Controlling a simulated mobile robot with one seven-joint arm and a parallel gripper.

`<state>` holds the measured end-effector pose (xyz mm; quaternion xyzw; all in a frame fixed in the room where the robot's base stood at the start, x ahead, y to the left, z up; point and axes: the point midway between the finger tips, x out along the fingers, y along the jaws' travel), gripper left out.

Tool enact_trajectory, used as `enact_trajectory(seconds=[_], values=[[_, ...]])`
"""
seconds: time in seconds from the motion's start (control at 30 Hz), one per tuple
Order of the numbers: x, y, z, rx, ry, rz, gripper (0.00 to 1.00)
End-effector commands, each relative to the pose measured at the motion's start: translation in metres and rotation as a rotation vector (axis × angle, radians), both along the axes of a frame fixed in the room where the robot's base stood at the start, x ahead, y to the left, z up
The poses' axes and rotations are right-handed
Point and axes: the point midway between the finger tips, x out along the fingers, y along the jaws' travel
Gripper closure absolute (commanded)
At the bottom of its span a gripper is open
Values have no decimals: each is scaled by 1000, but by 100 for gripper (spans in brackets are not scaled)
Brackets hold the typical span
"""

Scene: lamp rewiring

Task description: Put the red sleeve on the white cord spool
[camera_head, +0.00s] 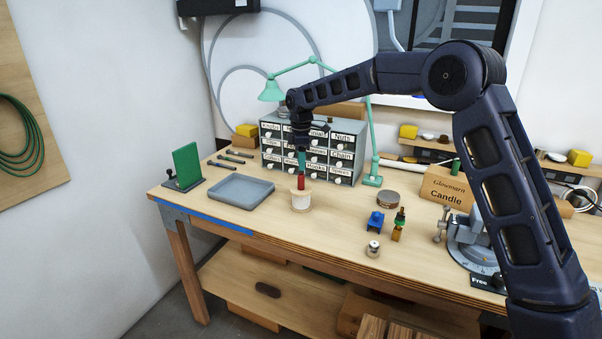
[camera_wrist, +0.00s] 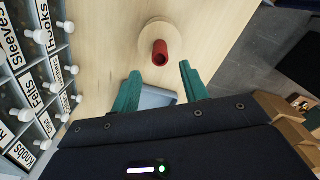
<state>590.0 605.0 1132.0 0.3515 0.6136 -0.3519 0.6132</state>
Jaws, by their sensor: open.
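The red sleeve (camera_head: 301,183) stands upright on top of the white cord spool (camera_head: 300,202) on the workbench. In the wrist view the sleeve (camera_wrist: 160,53) shows its open end toward the camera, over the spool's round pale top (camera_wrist: 150,32). My gripper (camera_head: 302,166) is directly above the sleeve in the head view. In the wrist view its two green fingers (camera_wrist: 160,72) are apart, with nothing between them, and the sleeve sits just beyond the tips. Whether a finger touches the sleeve cannot be told from the head view.
A grey tray (camera_head: 241,192) lies left of the spool. A labelled drawer cabinet (camera_head: 312,149) stands close behind. A green lamp (camera_head: 372,150), a round tin (camera_head: 388,199) and a blue part (camera_head: 375,222) are to the right. The bench in front of the spool is clear.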

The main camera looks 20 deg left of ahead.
Motion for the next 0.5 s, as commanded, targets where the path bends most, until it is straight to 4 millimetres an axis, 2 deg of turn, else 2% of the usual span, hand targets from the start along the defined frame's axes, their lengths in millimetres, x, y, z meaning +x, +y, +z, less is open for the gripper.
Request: enact_trajectory(seconds=[0.1,0.2,0.5], values=[[0,0,20,2,-1,0,56],[0,0,31,2,-1,1,56],[0,0,42,0,0,0,56]])
